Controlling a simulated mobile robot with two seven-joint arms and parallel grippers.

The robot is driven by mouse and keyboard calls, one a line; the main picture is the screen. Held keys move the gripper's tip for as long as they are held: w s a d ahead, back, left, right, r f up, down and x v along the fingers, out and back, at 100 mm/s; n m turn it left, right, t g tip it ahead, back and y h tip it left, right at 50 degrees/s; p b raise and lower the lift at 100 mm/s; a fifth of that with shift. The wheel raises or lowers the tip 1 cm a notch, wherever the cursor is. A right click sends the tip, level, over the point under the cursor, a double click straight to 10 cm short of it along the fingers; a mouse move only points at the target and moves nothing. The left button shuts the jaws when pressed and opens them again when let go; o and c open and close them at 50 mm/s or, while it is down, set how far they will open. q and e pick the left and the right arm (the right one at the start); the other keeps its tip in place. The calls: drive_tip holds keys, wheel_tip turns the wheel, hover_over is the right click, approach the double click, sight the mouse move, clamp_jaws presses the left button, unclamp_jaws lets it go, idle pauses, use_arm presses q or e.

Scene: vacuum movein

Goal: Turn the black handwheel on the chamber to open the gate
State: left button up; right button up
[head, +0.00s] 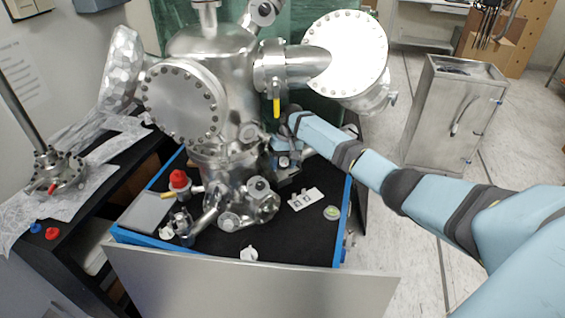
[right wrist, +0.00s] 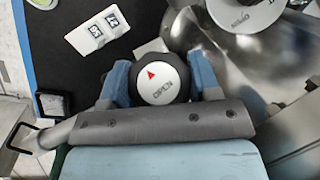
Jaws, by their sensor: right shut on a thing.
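I cannot tell the gate's state. My left gripper is not in view.
A white plate with two dark squares (head: 306,198) lies on the black, blue-edged bench top (head: 285,242). Another white-faced disc (right wrist: 243,12) is near the held wheel. A yellow-handled valve (head: 276,106) hangs close to my right forearm. A steel cabinet (head: 450,115) stands at right.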

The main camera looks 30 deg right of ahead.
drive_tip(key=shift+f, duration=0.15)
drive_tip(key=o, duration=0.9)
